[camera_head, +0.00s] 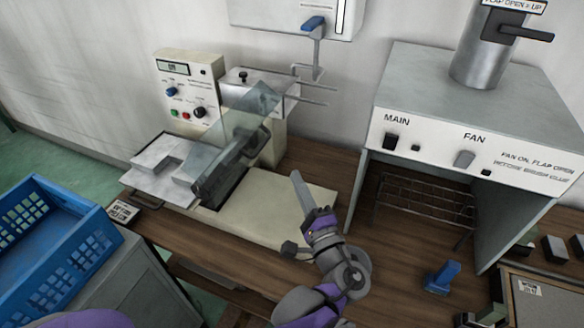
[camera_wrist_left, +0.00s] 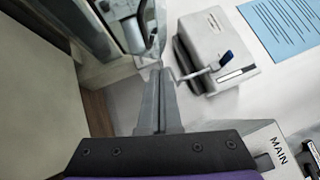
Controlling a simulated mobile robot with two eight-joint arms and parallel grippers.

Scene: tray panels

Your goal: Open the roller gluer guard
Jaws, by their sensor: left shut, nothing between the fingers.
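The roller gluer (camera_head: 262,212) is a cream machine on the wooden bench, with a control panel at its back left. Its guard (camera_head: 225,140) is a tilted clear panel with a dark bar or handle (camera_head: 232,162) along it, over the dark roller area. Part of the clear panel and a dark curved edge seem to show at the top of the left wrist view (camera_wrist_left: 140,30). My left gripper (camera_head: 296,175) is shut and empty, to the right of the guard and apart from it. Its closed fingers (camera_wrist_left: 160,75) point up in the wrist view. My right gripper is out of view.
A grey hood with MAIN and FAN switches (camera_head: 470,152) stands on the right, a wire rack beneath it. A wall box with a blue lever (camera_head: 313,24) hangs above. A blue crate (camera_head: 50,225) sits at left. A small blue item (camera_head: 441,276) is at front right.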

